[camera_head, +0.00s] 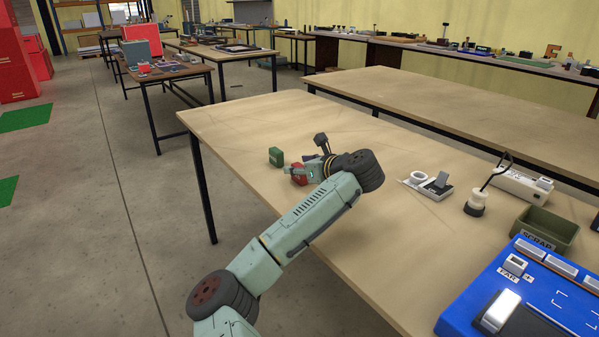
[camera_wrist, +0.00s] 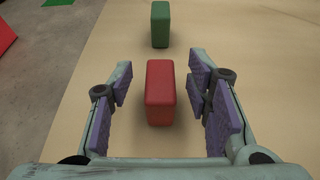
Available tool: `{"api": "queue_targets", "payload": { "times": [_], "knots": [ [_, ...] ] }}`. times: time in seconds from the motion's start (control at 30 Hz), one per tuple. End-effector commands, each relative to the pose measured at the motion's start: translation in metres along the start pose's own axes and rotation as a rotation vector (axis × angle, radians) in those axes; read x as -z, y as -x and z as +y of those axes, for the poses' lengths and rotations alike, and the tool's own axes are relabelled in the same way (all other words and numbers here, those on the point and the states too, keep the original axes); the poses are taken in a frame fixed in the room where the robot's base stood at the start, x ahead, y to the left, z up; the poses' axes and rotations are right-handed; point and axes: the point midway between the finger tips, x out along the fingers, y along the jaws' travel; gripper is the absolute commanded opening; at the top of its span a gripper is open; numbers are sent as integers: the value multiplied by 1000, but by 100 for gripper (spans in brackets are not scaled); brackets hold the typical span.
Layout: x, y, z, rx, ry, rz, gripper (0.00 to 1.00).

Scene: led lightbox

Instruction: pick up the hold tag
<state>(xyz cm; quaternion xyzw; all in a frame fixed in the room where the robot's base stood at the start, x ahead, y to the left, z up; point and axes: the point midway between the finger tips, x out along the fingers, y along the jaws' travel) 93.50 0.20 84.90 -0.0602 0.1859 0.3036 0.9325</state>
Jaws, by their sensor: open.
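A red block (camera_wrist: 160,93) stands on the wooden table (camera_wrist: 260,60), between the open fingers of my gripper (camera_wrist: 164,85) in the wrist view. Bare gaps show on both sides of it, so the fingers look apart from it. In the head view the red block (camera_head: 298,175) is partly hidden by my gripper (camera_head: 311,170). A green block (camera_wrist: 160,24) stands just beyond the fingertips; it also shows in the head view (camera_head: 276,157). I see no lettering on either block, so I cannot tell which is the hold tag.
To the right on the table are a small white device (camera_head: 436,187), a white round-based item (camera_head: 476,203), a power strip (camera_head: 522,186), a green scrap bin (camera_head: 545,232) and a blue panel (camera_head: 480,300). The table's left edge is near the blocks. Bare table lies around them.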

Motion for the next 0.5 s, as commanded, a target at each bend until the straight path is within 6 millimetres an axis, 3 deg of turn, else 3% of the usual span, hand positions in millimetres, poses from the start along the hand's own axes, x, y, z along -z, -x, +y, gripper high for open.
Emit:
{"api": "queue_targets", "payload": {
  "times": [0.3,0.5],
  "knots": [
    [0,-6,0,1,0,-1,44],
    [0,-6,0,1,0,-1,31]
  ]
}}
